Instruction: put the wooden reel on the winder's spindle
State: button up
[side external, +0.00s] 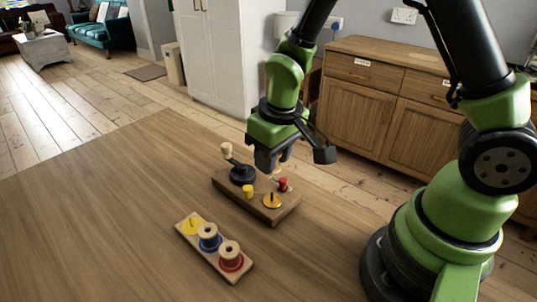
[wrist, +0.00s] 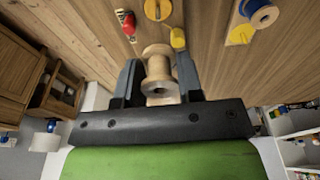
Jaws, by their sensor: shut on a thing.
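My gripper (wrist: 158,80) is shut on the plain wooden reel (wrist: 157,52), which sits between the two fingers in the wrist view. In the side view my gripper (side external: 279,160) hangs above the winder (side external: 253,207), and the reel is mostly hidden by the fingers. The winder is a wooden block with a black crank, a yellow peg (side external: 248,191), a red piece (side external: 283,184) and a yellow disc (side external: 272,201) with a short upright spindle. The disc shows beyond the reel in the wrist view (wrist: 157,9). The reel is apart from the spindle.
A wooden rack (side external: 213,259) in front of the winder holds a blue reel (side external: 209,237) and a red reel (side external: 231,257); its yellow place (side external: 191,225) has a bare peg. The crank's pale knob (side external: 227,149) stands up at the winder's left. The table's left side is clear.

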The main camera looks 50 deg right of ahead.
jog(key=shift+f, duration=2.5)
jog(key=o, duration=1)
jog(key=shift+r, duration=3.55)
jog(key=s+r+m+t, duration=0.1)
jog(key=s+r, duration=0.3)
jog(key=r, duration=0.1)
jog(key=s+r+m+t+y, duration=0.1)
jog(key=s+r+t, duration=0.1)
jog(key=s+r, duration=0.3)
jog(key=s+r+m+t+y, duration=0.1)
jog(key=s+r+t, duration=0.1)
jog(key=s+r, duration=0.3)
jog(key=shift+d+r+m, duration=0.3)
jog(key=shift+r+m, duration=0.1)
jog(key=shift+r, duration=0.5)
